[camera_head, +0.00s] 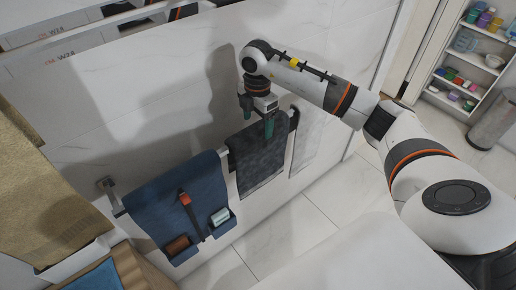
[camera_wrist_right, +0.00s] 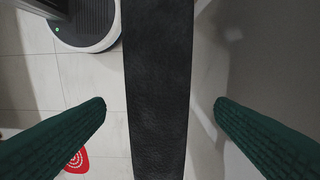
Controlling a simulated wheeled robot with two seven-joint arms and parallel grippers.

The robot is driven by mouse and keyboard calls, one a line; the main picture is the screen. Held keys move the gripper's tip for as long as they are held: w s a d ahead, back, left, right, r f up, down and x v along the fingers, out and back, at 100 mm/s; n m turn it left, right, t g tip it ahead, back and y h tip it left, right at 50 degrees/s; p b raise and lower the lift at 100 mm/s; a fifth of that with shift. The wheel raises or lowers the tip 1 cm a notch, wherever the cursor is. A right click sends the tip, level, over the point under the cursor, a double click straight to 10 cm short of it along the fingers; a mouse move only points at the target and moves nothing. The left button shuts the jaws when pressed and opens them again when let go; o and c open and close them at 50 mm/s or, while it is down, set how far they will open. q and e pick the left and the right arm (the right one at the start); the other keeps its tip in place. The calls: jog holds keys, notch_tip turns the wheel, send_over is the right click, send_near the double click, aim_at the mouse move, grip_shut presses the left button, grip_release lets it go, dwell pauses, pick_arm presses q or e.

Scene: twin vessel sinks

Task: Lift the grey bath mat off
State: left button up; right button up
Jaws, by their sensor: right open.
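The dark grey bath mat (camera_head: 260,163) hangs over a wall rail (camera_head: 118,208), between a blue hanging and a pale mat. My right gripper (camera_head: 257,121) is at its top edge in the head view, pointing down, with green fingers apart. In the right wrist view, the mat (camera_wrist_right: 158,60) shows as a dark upright band between the two open fingers (camera_wrist_right: 160,104), with a gap on both sides. The fingers do not visibly touch it. My left gripper is not in view.
A blue hanging organizer (camera_head: 178,200) with pockets hangs left of the mat, and a pale mat (camera_head: 306,140) hangs right of it. A marble wall (camera_head: 130,110) is close behind. A tan towel (camera_head: 40,200) is at the left; shelves (camera_head: 470,60) stand at the far right.

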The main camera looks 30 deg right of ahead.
aim_at(259, 158)
jog(key=shift+f, duration=0.95)
notch_tip(259, 158, down, 5)
jog(key=shift+s+d+r+p, duration=0.1)
jog(key=shift+p, duration=0.9)
jog(key=shift+f, duration=0.35)
jog(key=shift+c, duration=0.6)
jog(key=c, duration=1.5)
jog(key=shift+r, duration=0.1)
grip_shut()
